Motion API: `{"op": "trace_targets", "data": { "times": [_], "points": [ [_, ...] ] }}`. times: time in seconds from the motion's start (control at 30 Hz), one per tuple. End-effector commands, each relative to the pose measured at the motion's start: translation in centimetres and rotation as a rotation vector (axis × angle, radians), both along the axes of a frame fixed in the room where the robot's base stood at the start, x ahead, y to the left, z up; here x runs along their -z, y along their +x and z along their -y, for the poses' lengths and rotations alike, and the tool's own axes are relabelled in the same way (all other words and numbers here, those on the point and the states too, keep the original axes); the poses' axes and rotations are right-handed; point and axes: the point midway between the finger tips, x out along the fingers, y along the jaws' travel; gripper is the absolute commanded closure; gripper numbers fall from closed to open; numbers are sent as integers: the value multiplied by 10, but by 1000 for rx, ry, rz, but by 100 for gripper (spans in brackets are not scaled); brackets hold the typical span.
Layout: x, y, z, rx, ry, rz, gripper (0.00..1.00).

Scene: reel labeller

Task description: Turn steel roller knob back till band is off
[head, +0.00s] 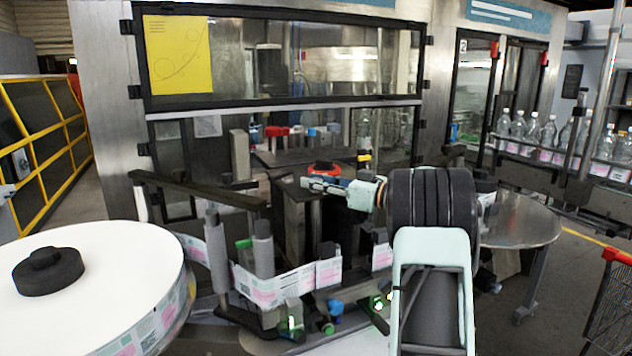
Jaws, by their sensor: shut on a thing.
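My gripper (312,184) reaches in from the right, pointing left, above the middle of the labeller. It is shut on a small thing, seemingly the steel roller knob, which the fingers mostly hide. Under the fingers stands an upright roller beside a dark block. The band, a strip of pink and white labels (274,290), runs from the reel (90,270) on the left, past two grey upright rollers (216,250) (263,250), and on to the right below my gripper. Where it meets the roller under my gripper is unclear.
A red-orange ringed part (324,169) sits close behind my fingers. A dark bar (196,187) crosses at the left, and a framed window (300,60) stands behind. A round steel table (520,222) is at the right. Bottles (548,132) line a conveyor at the far right.

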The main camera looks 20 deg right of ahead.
Motion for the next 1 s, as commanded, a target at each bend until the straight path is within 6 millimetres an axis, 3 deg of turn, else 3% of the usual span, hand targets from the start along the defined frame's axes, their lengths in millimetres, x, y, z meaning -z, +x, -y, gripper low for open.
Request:
{"op": "trace_targets", "data": {
  "times": [0.03, 0.07, 0.23, 0.63, 1.0],
  "points": [
    [0, 0, -1, -1, 1, 0, 100],
    [0, 0, -1, -1, 1, 0, 75],
    [0, 0, -1, -1, 1, -1, 57],
    [0, -9, 7, 4, 0, -1, 57],
    [0, -70, 50, 4, 1, -1, 57]
  ]
}}
